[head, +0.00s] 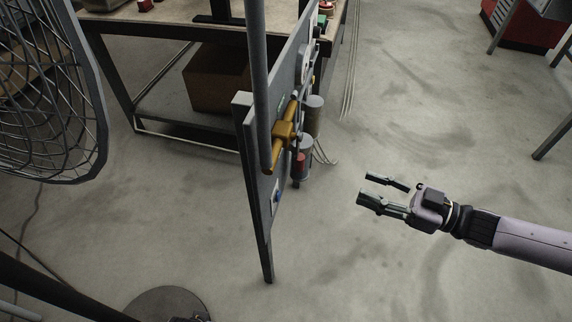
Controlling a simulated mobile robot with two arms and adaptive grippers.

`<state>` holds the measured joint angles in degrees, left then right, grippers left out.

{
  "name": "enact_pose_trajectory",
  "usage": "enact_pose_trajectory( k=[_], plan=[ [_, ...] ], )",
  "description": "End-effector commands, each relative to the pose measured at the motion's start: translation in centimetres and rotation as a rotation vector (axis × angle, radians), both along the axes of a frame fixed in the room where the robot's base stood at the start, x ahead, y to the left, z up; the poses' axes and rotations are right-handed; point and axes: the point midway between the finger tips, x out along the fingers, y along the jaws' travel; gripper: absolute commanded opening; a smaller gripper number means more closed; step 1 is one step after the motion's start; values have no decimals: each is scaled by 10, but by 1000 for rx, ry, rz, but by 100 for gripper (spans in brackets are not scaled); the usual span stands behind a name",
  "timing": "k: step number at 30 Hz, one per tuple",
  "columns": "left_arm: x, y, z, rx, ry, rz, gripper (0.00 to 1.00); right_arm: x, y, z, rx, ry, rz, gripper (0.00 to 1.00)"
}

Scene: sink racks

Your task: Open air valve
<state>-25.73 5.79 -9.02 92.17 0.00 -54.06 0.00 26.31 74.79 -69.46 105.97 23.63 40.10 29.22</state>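The air valve (284,131) is a yellow fitting with a yellow lever on a grey upright panel (257,190). The panel is seen nearly edge-on, and a grey vertical pipe (259,60) runs down to the valve. The lever slants from upper right to lower left. My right gripper (367,188) comes in from the right, points left, and is apart from the valve and lower right of it. Its two fingers are spread with nothing between them. My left gripper is out of view.
A large caged fan (50,110) stands at the left, with a round dark base (168,305) on the floor below. A workbench (150,25) with a brown box (217,80) on its shelf is behind the panel. Canisters (304,150) hang on the panel. Floor around my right gripper is clear.

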Motion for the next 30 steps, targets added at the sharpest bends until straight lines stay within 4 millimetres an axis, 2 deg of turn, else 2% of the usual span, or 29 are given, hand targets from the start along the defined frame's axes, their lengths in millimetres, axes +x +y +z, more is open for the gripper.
enact_pose_trajectory(
  k=[3,7,21,30],
  plan=[
    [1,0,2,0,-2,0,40,-3,4,4,14,4,11,40],
    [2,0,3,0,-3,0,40,5,19,5,17,3,14,40],
    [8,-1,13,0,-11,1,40,54,108,5,14,3,14,40],
    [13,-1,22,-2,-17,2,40,76,146,3,11,4,11,40]
  ],
)
